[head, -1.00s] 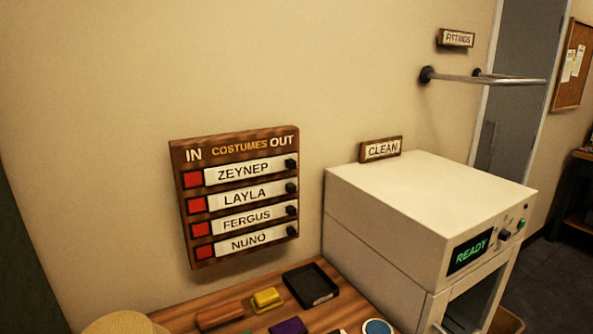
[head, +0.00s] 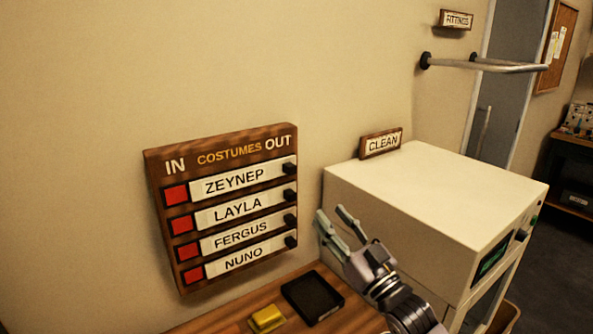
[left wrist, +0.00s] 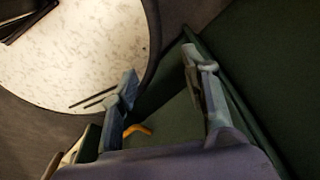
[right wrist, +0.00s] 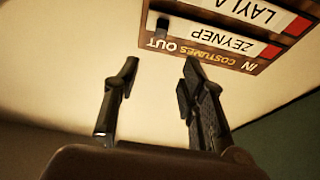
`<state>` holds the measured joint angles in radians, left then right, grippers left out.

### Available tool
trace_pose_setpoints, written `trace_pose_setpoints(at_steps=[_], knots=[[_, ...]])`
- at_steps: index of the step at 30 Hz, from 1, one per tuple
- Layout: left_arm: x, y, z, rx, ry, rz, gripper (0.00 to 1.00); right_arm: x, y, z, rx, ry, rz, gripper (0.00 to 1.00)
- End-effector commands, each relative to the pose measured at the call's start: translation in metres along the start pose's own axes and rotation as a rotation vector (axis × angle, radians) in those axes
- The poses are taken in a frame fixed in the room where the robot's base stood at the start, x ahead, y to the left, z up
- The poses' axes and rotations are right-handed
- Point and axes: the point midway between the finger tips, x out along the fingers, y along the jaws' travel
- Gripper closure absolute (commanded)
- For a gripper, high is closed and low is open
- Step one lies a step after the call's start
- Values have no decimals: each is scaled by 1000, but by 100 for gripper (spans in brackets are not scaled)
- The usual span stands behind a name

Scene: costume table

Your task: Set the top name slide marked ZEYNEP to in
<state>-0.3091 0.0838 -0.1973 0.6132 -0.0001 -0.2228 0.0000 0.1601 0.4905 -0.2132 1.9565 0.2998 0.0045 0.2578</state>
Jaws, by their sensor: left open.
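The wooden IN/OUT board (head: 228,147) hangs on the wall at the left of the head view. Its top slide, the white ZEYNEP strip (head: 235,180), has a black knob (head: 289,169) at the OUT end and a red patch (head: 176,195) at the IN end. My left gripper (left wrist: 159,66) is open and empty, away from the board.
The white cabinet (head: 435,195) stands close at the right, behind my right arm, with a CLEAN sign (head: 380,143) by the wall. A black tray (head: 312,298) and a yellow block (head: 267,318) lie on the wooden table below. A metal rail (head: 490,64) juts from the wall.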

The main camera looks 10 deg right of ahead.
Motion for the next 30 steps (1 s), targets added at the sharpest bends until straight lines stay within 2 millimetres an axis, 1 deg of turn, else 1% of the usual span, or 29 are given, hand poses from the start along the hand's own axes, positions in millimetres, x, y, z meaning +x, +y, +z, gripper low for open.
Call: trace_pose_setpoints(at_steps=[1,2,5,8,12,15,18,21,26,30], knots=[[-9,8,8,-1,-12,10,58,15,0,-5,1,3,1,62],[-11,11,11,0,-17,14,58,22,0,-5,0,2,1,62],[-19,16,12,2,-19,20,58,44,0,-5,0,1,1,62],[-26,12,1,2,-4,16,58,66,0,-5,-1,1,1,62],[-36,4,-25,3,35,5,58,95,0,-4,-1,-1,1,62],[-42,1,-33,1,46,2,58,112,0,-3,-1,-1,0,62],[-45,0,-30,0,41,1,58,125,0,-1,-1,-2,1,62],[-47,0,-23,0,30,2,58,133,0,0,-1,-2,1,62],[-48,1,-13,0,15,3,58,137,0,1,-1,-2,0,62],[-47,1,-10,0,11,3,58,137,0,1,-1,-2,0,62]])
